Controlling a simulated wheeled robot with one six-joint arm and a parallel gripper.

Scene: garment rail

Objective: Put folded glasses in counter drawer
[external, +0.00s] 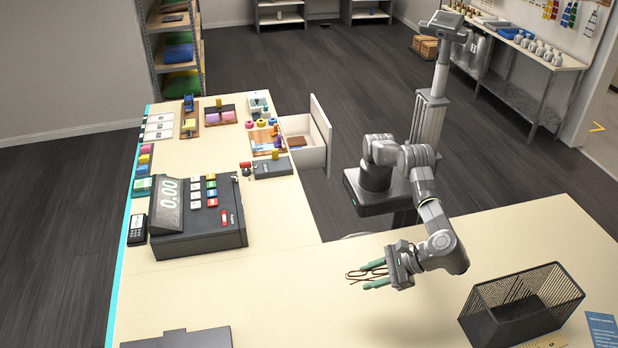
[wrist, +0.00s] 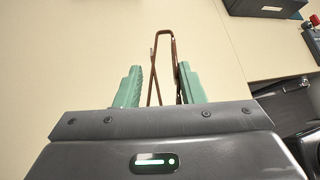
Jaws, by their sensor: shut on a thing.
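The folded glasses (external: 366,273) have thin brown frames and are held between the green fingers of my gripper (external: 375,274). In the wrist view the glasses (wrist: 164,38) stick out past the fingertips of my gripper (wrist: 155,78), with part of them hidden behind the gripper body. My gripper is over the front counter, pointing left. The counter drawer (external: 318,130) is pulled open on the right side of the long counter, towards the back. A brown flat item (external: 297,142) lies inside it.
A cash register (external: 195,220) stands on the counter (external: 285,215) to the left. A black wire basket (external: 522,303) is on the front counter at right. A dark flat item (external: 178,338) lies at the front edge. The counter around my gripper is clear.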

